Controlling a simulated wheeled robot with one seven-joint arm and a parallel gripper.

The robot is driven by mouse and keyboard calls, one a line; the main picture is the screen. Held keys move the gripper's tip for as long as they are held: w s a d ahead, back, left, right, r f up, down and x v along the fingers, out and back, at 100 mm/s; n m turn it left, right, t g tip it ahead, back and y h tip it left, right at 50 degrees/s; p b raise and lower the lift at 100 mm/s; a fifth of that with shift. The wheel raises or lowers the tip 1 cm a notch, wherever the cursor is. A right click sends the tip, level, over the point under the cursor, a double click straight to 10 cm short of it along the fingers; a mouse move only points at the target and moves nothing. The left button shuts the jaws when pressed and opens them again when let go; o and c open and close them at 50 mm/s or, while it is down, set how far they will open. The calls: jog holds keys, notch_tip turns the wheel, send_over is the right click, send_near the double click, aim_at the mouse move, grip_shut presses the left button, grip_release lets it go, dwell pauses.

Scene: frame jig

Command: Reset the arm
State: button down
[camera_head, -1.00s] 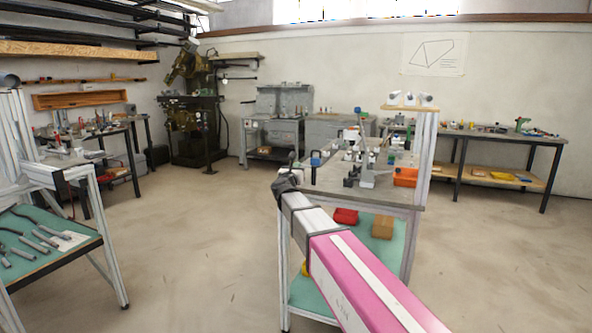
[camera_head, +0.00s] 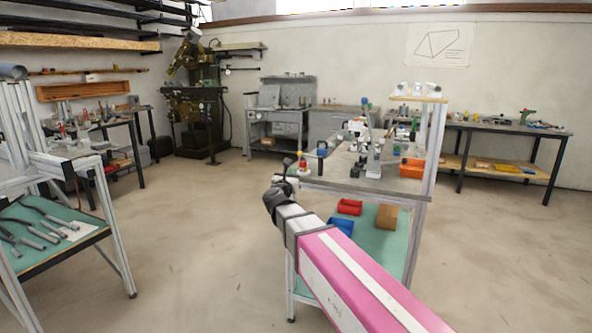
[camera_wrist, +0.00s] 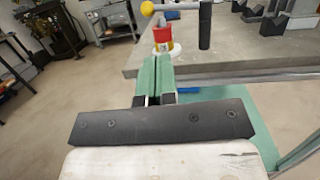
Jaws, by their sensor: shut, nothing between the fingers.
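My gripper (camera_wrist: 158,62) shows in the wrist view as two green fingers pressed together, shut and empty. It points towards the near edge of the grey-topped workbench (camera_wrist: 222,55). A red and yellow piece on a pale round base (camera_wrist: 163,44) lies just beyond the fingertips in that view; I cannot tell the exact gap. In the head view my pink and white arm reaches up from the lower right to the bench's front left corner. The fingers are too small to make out there.
The bench carries fixtures and an orange bin (camera_head: 412,168). Its green lower shelf (camera_head: 377,243) holds red and blue bins and a brown box (camera_head: 387,217). A dark upright post (camera_wrist: 205,25) stands close to the fingers. Another bench (camera_head: 50,240) stands left, with open floor between.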

jog(key=s+d+f+n+g+y, duration=0.2)
jog(key=d+f+n+g+y, duration=0.15)
jog(key=f+n, duration=0.45)
jog(key=s+d+f+n+g+y, duration=0.15)
jog(key=f+n+y, duration=0.35)
jog(key=n, duration=0.5)
jog(key=s+d+f+n+g+y, duration=0.2)
jog(key=d+f+n+g, duration=0.1)
jog(key=f+n, duration=0.6)
jog(key=s+d+f+n+g+h, duration=0.5)
jog(key=s+d+f+n+g, duration=0.6)
jog(key=s+d+f, duration=0.3)
jog(key=s+d+n, duration=0.1)
jog(key=s+d, duration=0.2)
jog(key=s, duration=0.1)
jog(key=shift+s+d, duration=0.15)
jog(key=shift+d, duration=0.1)
